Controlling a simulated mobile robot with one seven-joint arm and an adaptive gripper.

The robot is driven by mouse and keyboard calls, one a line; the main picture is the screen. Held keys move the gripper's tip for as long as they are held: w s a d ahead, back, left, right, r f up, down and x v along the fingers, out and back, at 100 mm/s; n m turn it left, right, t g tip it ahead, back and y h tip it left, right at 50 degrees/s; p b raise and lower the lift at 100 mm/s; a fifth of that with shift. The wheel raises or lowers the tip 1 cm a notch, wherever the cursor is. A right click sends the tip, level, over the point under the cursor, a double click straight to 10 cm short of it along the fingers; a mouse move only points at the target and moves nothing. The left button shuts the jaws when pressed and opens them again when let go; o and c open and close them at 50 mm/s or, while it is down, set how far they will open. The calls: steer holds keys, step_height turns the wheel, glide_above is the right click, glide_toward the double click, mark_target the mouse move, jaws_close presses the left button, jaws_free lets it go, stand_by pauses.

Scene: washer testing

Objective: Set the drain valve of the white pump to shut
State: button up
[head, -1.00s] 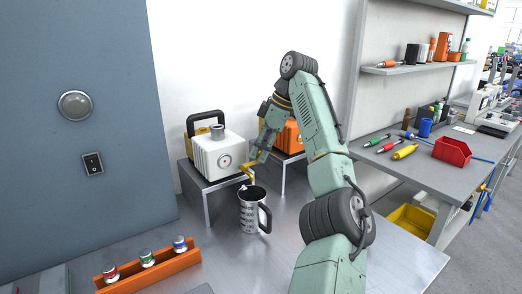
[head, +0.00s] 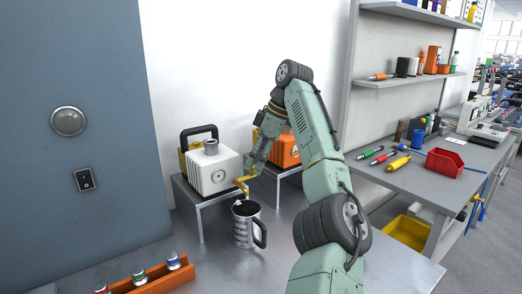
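My gripper (head: 250,174) is right by this lever, at the pump's right side. The fingers are small and partly hidden, so I cannot tell whether they touch or hold the lever.
A metal mug (head: 245,226) with a dark handle stands just below the lever. An orange pump (head: 287,150) stands behind my arm on another stand. An orange rack (head: 160,281) with several capped vials lies at the front left. The steel table (head: 205,258) is clear around the mug.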

steer(key=v, duration=0.6)
steer(key=shift+a, duration=0.1)
stand_by(0.3)
